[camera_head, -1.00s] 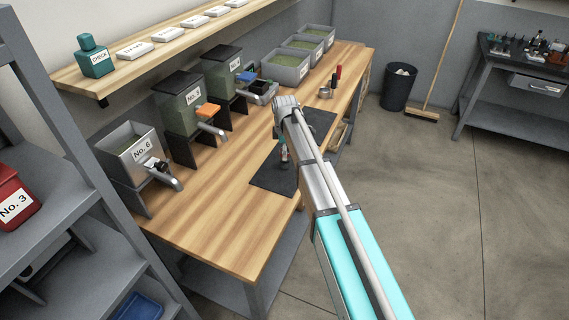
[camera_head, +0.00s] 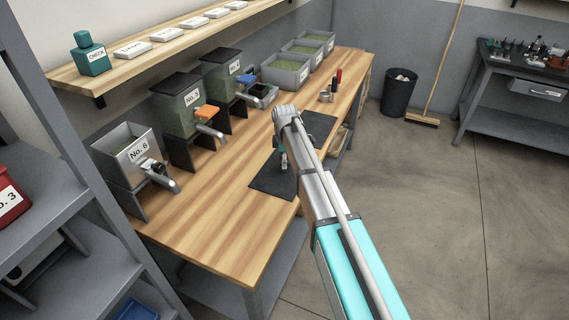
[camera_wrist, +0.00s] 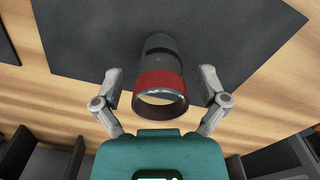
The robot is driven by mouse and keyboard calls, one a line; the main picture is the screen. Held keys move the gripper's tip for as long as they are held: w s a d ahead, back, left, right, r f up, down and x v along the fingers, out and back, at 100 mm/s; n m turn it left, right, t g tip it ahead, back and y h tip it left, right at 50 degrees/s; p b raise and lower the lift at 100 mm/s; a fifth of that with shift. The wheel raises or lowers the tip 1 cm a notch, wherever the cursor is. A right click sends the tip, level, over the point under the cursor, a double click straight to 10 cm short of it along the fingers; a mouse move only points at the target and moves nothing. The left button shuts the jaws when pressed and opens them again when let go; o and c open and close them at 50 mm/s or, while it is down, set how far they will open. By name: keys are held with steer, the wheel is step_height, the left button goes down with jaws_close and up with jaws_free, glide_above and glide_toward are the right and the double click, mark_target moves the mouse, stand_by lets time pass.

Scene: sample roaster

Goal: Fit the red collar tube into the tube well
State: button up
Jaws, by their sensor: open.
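The red collar tube (camera_wrist: 160,86) is in the middle of the wrist view, with a dark body, a red band and an open round mouth facing the camera. My gripper (camera_wrist: 160,73) is open, one finger on each side of the tube, with visible gaps on both sides. In the head view my gripper (camera_head: 283,162) is low over the dark mat (camera_head: 270,180) on the bench, partly covered by my arm. I cannot make out the tube well in either view.
Grey bins (camera_head: 288,75) and a small metal cup (camera_head: 325,96) stand farther along. A shelf (camera_head: 160,50) runs above. The front left of the bench is clear.

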steer(key=shift+c, duration=0.3)
jaws_close()
steer(key=shift+r+p, duration=0.45)
steer(key=shift+r+p, duration=1.2)
steer(key=shift+r, duration=0.05)
steer(key=s+d+r+p, duration=0.3)
steer(key=s+r+p, duration=0.6)
steer(key=s, duration=0.4)
steer(key=shift+s+d+r+p, duration=0.15)
steer(key=shift+d+r+p, duration=0.15)
steer(key=shift+d, duration=0.05)
steer(key=shift+s, duration=0.1)
stand_by(0.9)
steer(key=shift+f, duration=0.15)
